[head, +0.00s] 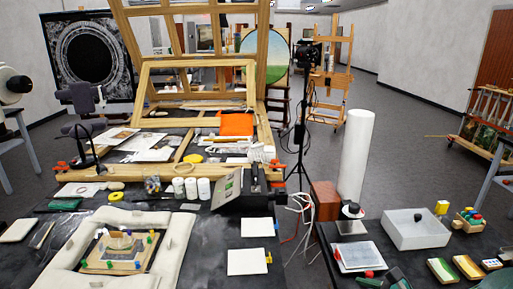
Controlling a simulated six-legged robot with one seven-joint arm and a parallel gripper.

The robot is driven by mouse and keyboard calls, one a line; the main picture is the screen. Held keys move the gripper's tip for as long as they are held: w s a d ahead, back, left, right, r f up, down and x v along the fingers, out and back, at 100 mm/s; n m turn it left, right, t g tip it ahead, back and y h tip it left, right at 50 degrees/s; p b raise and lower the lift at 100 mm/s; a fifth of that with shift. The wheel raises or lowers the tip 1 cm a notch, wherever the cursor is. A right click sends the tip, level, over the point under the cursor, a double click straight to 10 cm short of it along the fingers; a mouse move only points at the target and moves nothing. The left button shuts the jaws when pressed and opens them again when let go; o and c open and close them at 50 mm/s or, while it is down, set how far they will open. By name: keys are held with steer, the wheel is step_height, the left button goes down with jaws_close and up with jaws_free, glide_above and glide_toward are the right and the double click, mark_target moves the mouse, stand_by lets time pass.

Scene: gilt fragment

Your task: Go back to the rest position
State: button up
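My gripper and arm do not show in the head view, so I cannot see whether the gripper is open or shut. A gilt-looking fragment (121,244) with small green, blue and yellow blocks around it lies in a dark recess on the left table. A thick pale padded frame (68,257) surrounds it. No rest stand for the arm can be made out.
The dark left table (203,268) holds white cards, jars and a dark box (247,191). Wooden frames (187,80) rise behind. The right table (416,263) bears a translucent bin (416,230). A tripod (300,130) and white roll (355,155) stand between.

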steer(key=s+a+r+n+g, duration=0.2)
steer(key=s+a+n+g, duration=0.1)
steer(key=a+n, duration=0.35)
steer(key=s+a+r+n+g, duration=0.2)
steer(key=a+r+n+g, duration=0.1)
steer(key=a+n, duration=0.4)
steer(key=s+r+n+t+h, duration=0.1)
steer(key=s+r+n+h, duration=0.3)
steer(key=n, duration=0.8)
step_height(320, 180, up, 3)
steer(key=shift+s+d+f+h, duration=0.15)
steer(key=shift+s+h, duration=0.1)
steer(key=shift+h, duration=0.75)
